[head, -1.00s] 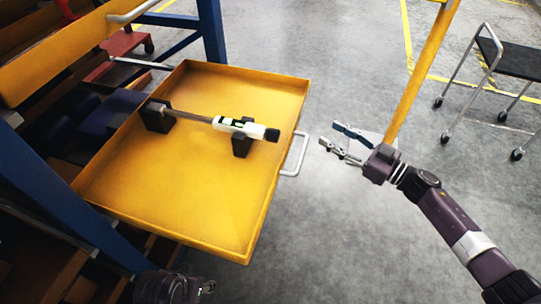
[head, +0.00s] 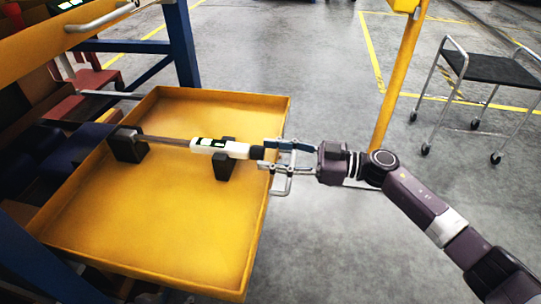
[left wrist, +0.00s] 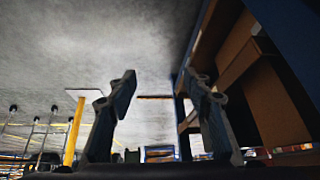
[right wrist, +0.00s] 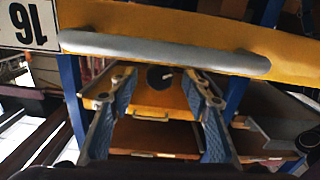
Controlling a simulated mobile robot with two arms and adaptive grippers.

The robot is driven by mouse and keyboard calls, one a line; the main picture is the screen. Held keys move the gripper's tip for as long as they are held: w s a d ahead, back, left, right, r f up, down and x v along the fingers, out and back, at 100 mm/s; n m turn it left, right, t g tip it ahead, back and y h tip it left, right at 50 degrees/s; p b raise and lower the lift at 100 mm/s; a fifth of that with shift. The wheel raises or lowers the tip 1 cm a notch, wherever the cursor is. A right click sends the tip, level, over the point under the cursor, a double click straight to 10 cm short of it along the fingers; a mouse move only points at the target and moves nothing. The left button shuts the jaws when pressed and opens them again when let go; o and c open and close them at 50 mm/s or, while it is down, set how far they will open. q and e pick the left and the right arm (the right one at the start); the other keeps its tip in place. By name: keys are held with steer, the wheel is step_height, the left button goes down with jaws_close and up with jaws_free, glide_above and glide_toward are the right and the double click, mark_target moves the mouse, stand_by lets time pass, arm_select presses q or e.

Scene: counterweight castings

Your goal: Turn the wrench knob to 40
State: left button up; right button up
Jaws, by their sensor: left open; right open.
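The torque wrench (head: 165,139) lies across two black supports in the yellow drawer tray (head: 150,220). It has a steel shaft, a white handle with small dark displays, too small to read, and a black knob (head: 257,153) at its right end. My right gripper (head: 270,157) is open at the knob end, its fingers pointing left toward it. In the right wrist view the dark round knob end (right wrist: 160,77) shows between the open fingers (right wrist: 162,88). My left gripper (left wrist: 163,88) is open and empty in its wrist view, away from the wrench.
A blue post (head: 182,45) stands behind the tray. A yellow pole (head: 395,90) and a black-topped cart (head: 495,70) stand at the right. The grey floor between is largely clear.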

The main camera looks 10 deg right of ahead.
steer(key=shift+w+a, duration=0.1)
steer(key=shift+a, duration=0.1)
arm_select(q)
steer(key=shift+w+d+r, duration=0.1)
steer(key=shift+w, duration=0.05)
arm_select(e)
steer(key=shift+c, duration=0.3)
steer(key=c, duration=1.1)
steer(key=n+p, duration=0.1)
steer(key=n, duration=0.1)
steer(key=shift+n, duration=0.4)
arm_select(q)
steer(key=s+a+f+g, duration=0.2)
steer(key=s+g, duration=0.1)
steer(key=s, duration=0.3)
steer(key=shift+s+y, duration=0.35)
steer(key=shift+y, duration=0.05)
arm_select(e)
steer(key=o, duration=1.2)
steer(key=shift+c, duration=0.2)
